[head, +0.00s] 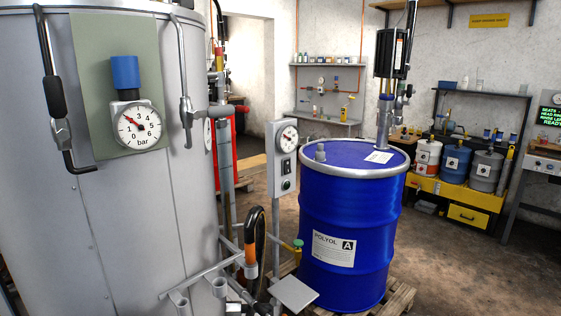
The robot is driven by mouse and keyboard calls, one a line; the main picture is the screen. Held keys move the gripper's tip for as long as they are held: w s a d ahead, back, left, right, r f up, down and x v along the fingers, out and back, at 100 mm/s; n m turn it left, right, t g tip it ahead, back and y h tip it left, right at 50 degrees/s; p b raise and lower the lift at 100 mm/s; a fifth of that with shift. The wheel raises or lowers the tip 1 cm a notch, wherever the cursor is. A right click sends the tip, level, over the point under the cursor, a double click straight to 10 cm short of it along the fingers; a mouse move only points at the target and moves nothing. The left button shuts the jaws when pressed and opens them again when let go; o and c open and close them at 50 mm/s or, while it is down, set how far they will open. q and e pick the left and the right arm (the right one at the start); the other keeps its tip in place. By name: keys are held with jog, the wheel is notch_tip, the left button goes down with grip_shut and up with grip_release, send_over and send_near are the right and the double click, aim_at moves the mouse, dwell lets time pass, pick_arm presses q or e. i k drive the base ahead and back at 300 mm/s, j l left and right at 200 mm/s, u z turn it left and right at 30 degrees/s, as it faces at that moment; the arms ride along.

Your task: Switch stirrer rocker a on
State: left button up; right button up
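A grey control box (283,160) stands on a post just left of the blue drum marked POLYOL A (345,210). The box has a round dial (289,137) at its top. Below the dial is a small dark switch (285,168), perhaps the rocker; its position is too small to tell. A black motor unit (391,52) stands on a metal shaft at the back of the drum lid. Neither of my grippers is in view.
A large grey tank (140,220) with handles and a bar gauge fills the left. The drum stands on a wooden pallet (397,297). Floor (470,270) at right is clear.

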aim_at(286, 167)
jog(key=l+u, duration=0.15)
jog(key=u, duration=0.7)
jog(key=l+u, duration=0.85)
jog(key=l, duration=0.45)
jog(key=k+l, duration=0.15)
jog(key=l, duration=0.4)
jog(key=k+l+u, duration=0.15)
jog(key=l, duration=0.4)
jog(key=i+l, duration=0.05)
